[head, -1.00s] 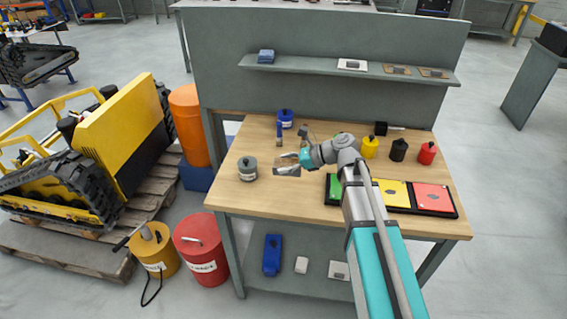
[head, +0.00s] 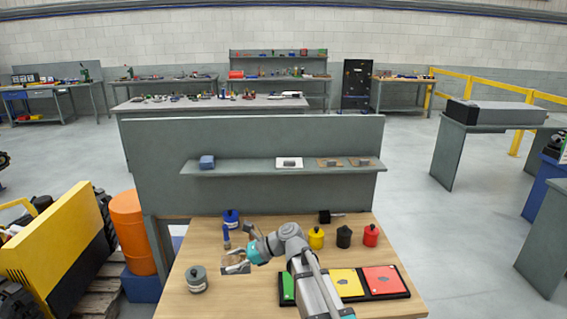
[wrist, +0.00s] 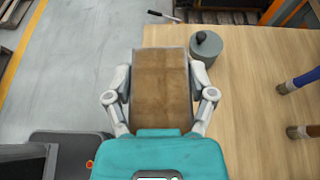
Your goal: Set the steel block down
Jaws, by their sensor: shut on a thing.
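My gripper (head: 240,265) is shut on a flat rectangular piece that I take for the steel block (head: 236,268), over the left part of the wooden bench top (head: 205,310). In the wrist view the block (wrist: 160,90) lies between both fingers of the gripper (wrist: 161,78). Its face looks brown, with thin grey edges. Its underside is hidden, so I cannot tell whether it touches the bench.
A grey pot (head: 197,279) stands left of the gripper. Blue-handled brushes (wrist: 300,80) lie or stand nearby. A black tray with green, yellow (head: 346,282) and red panels sits at right. Yellow, black and red pots (head: 371,236) stand behind it. A shelf (head: 240,168) rises at the back.

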